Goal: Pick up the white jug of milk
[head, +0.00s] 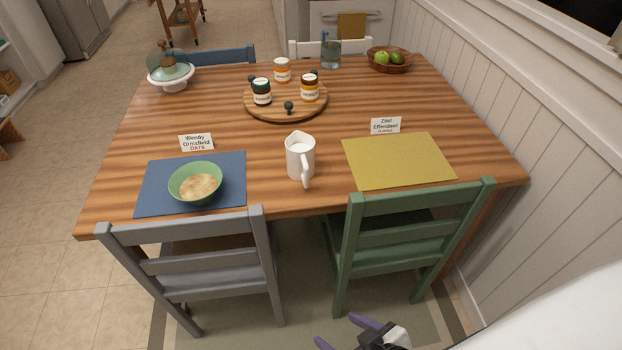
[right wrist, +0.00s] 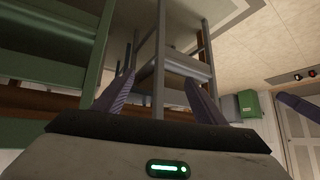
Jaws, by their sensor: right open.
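The white jug of milk (head: 300,158) stands upright on the wooden table (head: 330,203), near the front edge between the two placemats. Its handle faces the front, and white milk shows at its top. My right gripper (head: 345,332) is low at the bottom of the head view, in front of the green chair and well below and short of the jug. In the right wrist view its two purple fingers (right wrist: 158,95) are spread apart with nothing between them. The jug does not show in that view. My left gripper is not in view.
A grey chair (head: 205,260) and a green chair (head: 415,225) stand at the near side. A green bowl (head: 195,170) sits on the blue mat (head: 150,185). The yellow mat (head: 398,160) is bare. A round wooden tray (head: 285,110) holds jars behind the jug. A wall is at right.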

